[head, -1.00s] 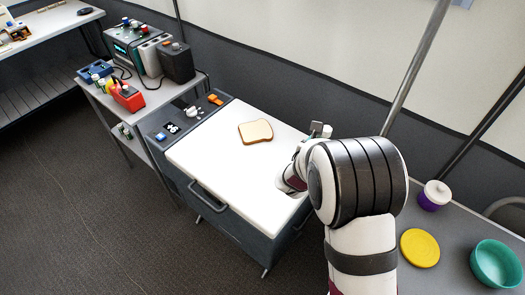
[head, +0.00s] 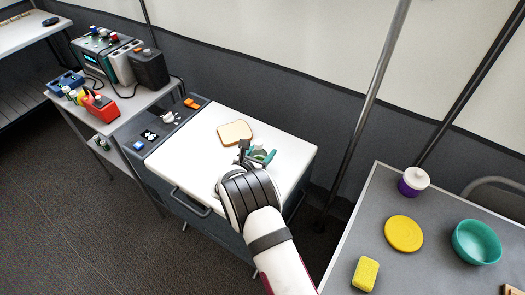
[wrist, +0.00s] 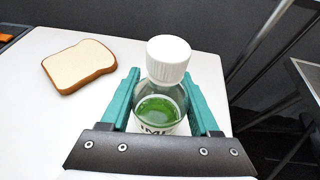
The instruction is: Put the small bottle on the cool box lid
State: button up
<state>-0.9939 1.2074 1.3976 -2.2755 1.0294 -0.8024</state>
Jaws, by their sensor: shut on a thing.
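The small bottle (wrist: 160,100) has a white cap, clear walls and green contents, and it is upright in the wrist view. My gripper (wrist: 163,88) has teal fingers, one on each side of the bottle, and is shut on it. In the head view my gripper (head: 260,155) is over the cool box lid (head: 292,150), and my wrist hides most of the bottle there. The lid is white and flat and also shows in the wrist view (wrist: 60,125). I cannot tell whether the bottle's base touches the lid.
A slice of bread (head: 234,133) lies on the lid, left of the bottle. A grey table (head: 440,230) at right holds a purple jar (head: 413,182), a yellow plate (head: 403,234), a teal bowl (head: 476,242) and a yellow sponge (head: 365,273). The lid's right part is clear.

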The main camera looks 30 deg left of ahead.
jog(key=o, duration=1.4)
jog(key=shift+f, duration=0.1)
jog(key=shift+o, duration=0.2)
